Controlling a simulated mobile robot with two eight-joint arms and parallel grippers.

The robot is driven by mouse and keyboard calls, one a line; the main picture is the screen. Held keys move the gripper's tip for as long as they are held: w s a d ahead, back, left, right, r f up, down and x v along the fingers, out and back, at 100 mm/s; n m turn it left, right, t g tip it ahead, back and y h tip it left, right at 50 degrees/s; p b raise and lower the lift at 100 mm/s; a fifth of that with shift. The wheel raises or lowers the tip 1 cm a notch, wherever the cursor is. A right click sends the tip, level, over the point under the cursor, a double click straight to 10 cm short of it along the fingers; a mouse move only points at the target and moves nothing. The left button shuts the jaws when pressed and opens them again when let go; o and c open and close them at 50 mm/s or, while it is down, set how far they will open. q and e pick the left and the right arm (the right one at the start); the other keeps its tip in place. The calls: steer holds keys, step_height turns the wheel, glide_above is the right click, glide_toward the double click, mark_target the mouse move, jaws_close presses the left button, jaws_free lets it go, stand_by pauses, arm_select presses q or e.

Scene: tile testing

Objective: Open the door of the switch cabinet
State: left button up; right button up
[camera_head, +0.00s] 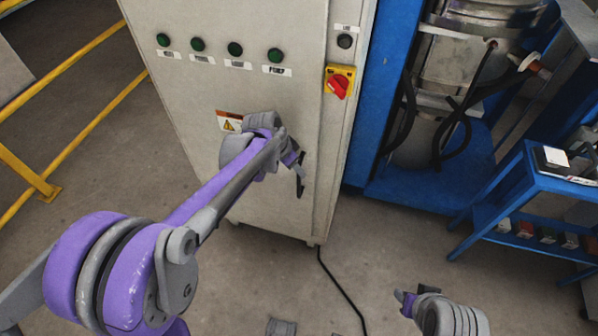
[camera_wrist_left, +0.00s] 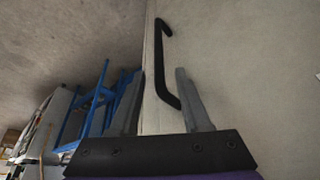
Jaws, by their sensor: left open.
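The switch cabinet (camera_head: 190,95) is a tall light-grey box with several dark green buttons on its front. Its door handle (camera_head: 301,175) is a black bar low on the front near the right edge, partly hidden by my left gripper (camera_head: 292,160). In the left wrist view the black handle (camera_wrist_left: 158,60) shows between and beyond the two spread grey fingers of my left gripper (camera_wrist_left: 160,74). The fingers are open and not closed on it; contact cannot be told. The door looks shut. My right gripper (camera_head: 404,298) is low at the bottom right, away from the cabinet, its fingers unclear.
A red rotary switch (camera_head: 339,86) on a yellow plate and a black button (camera_head: 345,41) sit on the cabinet's right strip. A blue machine frame (camera_head: 385,90) and blue cart (camera_head: 530,180) stand right. Yellow railing (camera_head: 65,70) runs left. A black cable (camera_head: 340,285) crosses the floor.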

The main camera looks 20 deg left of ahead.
arm_select(q)
steer(key=x, duration=0.3)
steer(key=shift+w+f, duration=0.15)
steer(key=shift+f, duration=0.05)
jaws_close()
stand_by(1.4)
